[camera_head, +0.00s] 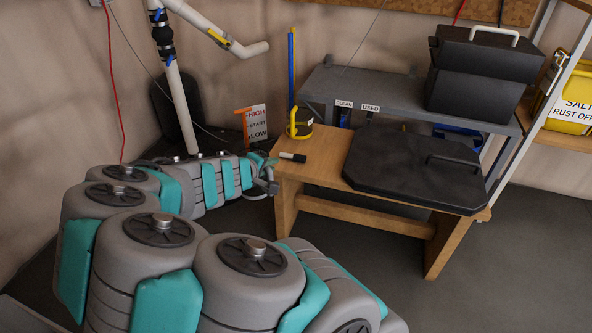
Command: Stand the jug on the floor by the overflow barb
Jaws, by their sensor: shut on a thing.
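My arm reaches away across the left of the view. My gripper (268,182) is small and far off, low beside the left end of the wooden bench. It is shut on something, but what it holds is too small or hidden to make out. I cannot pick out the jug anywhere in this view. I cannot tell the overflow barb for certain either. A white upright pipe (181,108) with a black coupling and blue valve handles comes down by the wall, behind my arm. Its lower end is hidden by the arm.
The wooden bench (286,164) carries a black panel (385,165), a marker (293,157) and a yellow-and-black item (300,123). A HIGH/START/LOW card (257,124) stands behind. A grey shelf (400,99) holds a black box (470,75). Floor (545,225) is clear at right.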

